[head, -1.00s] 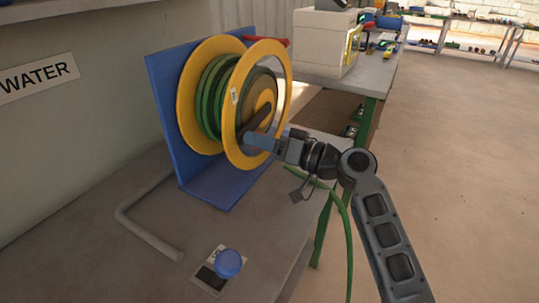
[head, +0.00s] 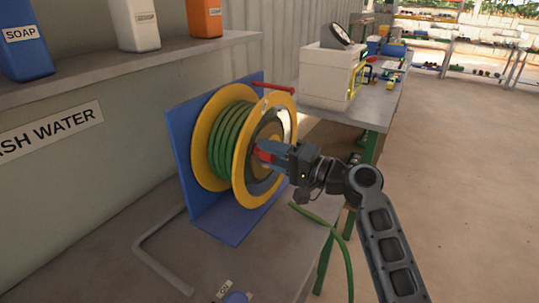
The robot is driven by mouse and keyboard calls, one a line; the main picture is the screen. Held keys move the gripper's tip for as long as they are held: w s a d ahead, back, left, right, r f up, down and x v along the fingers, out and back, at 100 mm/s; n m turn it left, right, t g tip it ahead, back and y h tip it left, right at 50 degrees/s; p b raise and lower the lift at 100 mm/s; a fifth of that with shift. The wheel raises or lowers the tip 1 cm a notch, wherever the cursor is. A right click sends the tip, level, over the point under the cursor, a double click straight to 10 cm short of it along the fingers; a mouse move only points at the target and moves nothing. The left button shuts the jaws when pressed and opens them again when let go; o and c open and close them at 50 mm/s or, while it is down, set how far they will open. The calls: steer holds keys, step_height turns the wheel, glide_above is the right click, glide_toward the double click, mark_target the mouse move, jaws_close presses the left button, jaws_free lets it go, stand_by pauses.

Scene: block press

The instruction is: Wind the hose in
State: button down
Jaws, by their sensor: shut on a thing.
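The hose reel has yellow flanges (head: 204,177) and stands on a blue bracket (head: 182,150) in the head view. Green hose (head: 232,135) is wound in several turns between the flanges. A loose length of green hose (head: 338,240) hangs over the bench's front edge and runs out of the bottom of the picture. My gripper (head: 264,152) is at the reel's near face, shut on the red crank handle (head: 265,156). The fingers and wrist hide most of the crank and part of the hub.
A grey bent pipe (head: 160,262) and a blue button (head: 237,298) are on the bench left of and below the reel. A red lever (head: 273,87) sticks out at the bracket's top. Behind stands another bench with a white box (head: 325,75). Floor at right is clear.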

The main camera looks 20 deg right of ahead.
steer(key=shift+w+d+r+m, duration=0.1)
steer(key=shift+d+r+m, duration=0.1)
steer(key=shift+r+m, duration=0.1)
steer(key=c, duration=0.7)
jaws_free()
steer(key=shift+f, duration=0.1)
steer(key=shift+o, duration=0.2)
steer(key=b+v, duration=0.1)
steer(key=v, duration=0.6)
steer(key=shift+s+d, duration=0.2)
steer(key=shift+s, duration=0.15)
steer(key=shift+b, duration=0.3)
